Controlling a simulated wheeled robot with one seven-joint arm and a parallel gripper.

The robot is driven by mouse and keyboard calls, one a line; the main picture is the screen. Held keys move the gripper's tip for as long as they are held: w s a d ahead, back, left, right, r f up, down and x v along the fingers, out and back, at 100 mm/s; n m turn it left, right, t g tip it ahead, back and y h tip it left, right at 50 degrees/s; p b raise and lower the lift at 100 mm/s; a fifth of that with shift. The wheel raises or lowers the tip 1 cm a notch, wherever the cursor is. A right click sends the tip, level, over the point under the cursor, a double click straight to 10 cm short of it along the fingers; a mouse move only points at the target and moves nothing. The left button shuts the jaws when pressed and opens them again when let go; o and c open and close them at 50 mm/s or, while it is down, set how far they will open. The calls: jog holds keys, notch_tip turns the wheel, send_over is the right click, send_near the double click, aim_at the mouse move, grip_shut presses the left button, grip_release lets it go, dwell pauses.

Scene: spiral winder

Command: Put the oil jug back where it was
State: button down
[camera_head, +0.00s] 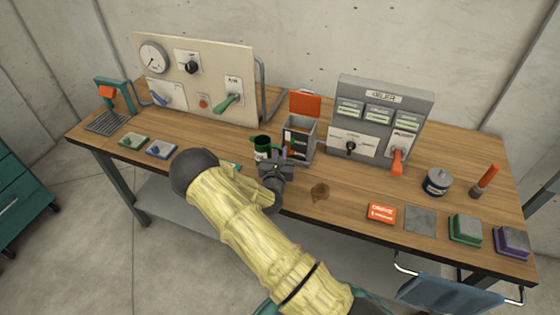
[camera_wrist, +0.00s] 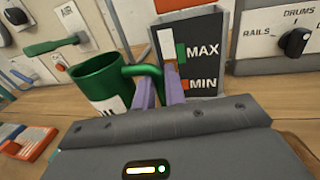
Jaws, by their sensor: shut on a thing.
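The oil jug (camera_head: 262,146) is a dark green, mug-like jug with a white label, left of the grey oil box near the middle of the bench. In the wrist view the jug (camera_wrist: 103,84) shows its open top and its green handle, which runs in between my purple fingers. My gripper (camera_head: 277,157) is shut on the handle, at the jug's right side. The wrist view shows my fingers (camera_wrist: 160,92) from behind. The jug looks roughly upright. I cannot tell whether its base touches the bench; the wrist housing hides its lower part.
The oil box (camera_head: 298,141), marked MAX and MIN, stands close right of the jug with its orange lid (camera_head: 305,103) up. A brown stain (camera_head: 320,190) marks the bench (camera_head: 345,190) to the right. A lever panel (camera_head: 378,120) and a gauge board (camera_head: 215,80) stand behind.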

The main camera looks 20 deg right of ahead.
jog(key=shift+f+p, duration=0.3)
jog(key=shift+f, duration=1.75)
jog(key=shift+f, duration=0.1)
jog(key=c, duration=1.5)
grip_release()
jog(key=shift+o, duration=0.2)
jog(key=shift+s+a, duration=0.3)
jog(key=shift+s, duration=0.25)
jog(key=b+v, duration=0.3)
jog(key=v, duration=0.8)
